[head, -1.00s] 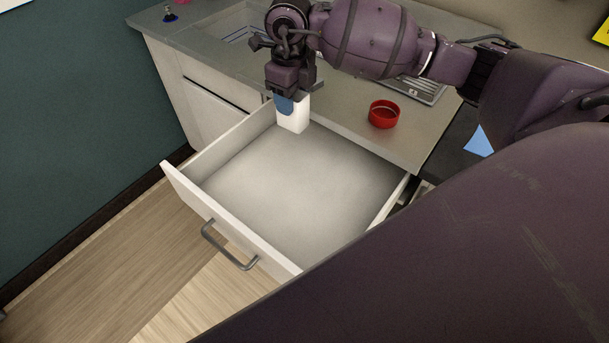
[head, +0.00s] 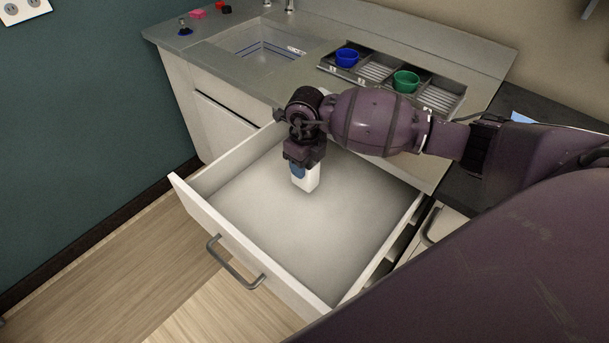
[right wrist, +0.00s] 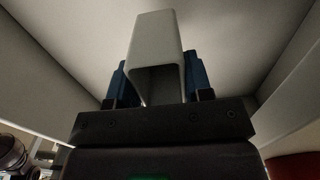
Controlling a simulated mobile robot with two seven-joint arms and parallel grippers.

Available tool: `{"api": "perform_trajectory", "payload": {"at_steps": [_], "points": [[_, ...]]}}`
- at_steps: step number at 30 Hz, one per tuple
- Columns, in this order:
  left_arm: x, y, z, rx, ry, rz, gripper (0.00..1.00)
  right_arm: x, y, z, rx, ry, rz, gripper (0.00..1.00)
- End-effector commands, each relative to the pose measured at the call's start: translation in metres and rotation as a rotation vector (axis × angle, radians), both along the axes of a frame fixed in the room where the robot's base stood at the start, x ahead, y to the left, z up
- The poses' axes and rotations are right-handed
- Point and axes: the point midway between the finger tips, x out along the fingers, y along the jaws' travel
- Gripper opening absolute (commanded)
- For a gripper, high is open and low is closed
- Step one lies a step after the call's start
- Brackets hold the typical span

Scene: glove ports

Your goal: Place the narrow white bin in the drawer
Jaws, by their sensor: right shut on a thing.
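The narrow white bin (head: 307,179) is in the grip of my right gripper (head: 299,170), over the middle of the open drawer (head: 250,222). The right gripper's blue fingers are shut on the bin, one on each side of it in the right wrist view (right wrist: 160,78). The bin (right wrist: 157,40) shows its hollow open end toward that camera. The drawer's pale floor and side walls surround it there. I cannot tell whether the bin touches the drawer floor. My left gripper is not in view.
The counter (head: 240,87) behind the drawer holds a sink (head: 262,40) and a divided tray (head: 440,97) with a blue cup (head: 347,57) and a green cup (head: 406,81). Small red and pink items stand at the far left. The drawer floor looks bare.

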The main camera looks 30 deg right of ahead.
Motion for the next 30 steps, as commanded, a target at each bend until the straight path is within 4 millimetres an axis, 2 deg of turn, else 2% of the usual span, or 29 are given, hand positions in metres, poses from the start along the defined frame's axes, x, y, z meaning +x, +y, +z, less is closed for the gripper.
{"api": "perform_trajectory", "payload": {"at_steps": [5, 14, 26, 27, 30], "points": [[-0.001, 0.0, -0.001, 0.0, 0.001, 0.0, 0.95, 0.0, 0.0, -0.009, 0.001, 0.0, 0.001, 0.22], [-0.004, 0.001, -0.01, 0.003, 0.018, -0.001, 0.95, -0.001, 0.0, -0.046, 0.0, 0.002, 0.0, 0.22], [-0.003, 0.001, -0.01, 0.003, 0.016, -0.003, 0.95, 0.0, 0.0, -0.049, 0.0, 0.0, 0.001, 0.22], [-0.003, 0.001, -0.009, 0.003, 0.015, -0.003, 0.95, 0.0, 0.0, -0.049, 0.0, 0.0, 0.001, 0.49], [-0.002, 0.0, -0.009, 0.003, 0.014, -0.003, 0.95, 0.0, 0.0, -0.049, 0.0, -0.001, 0.001, 0.65]]}}
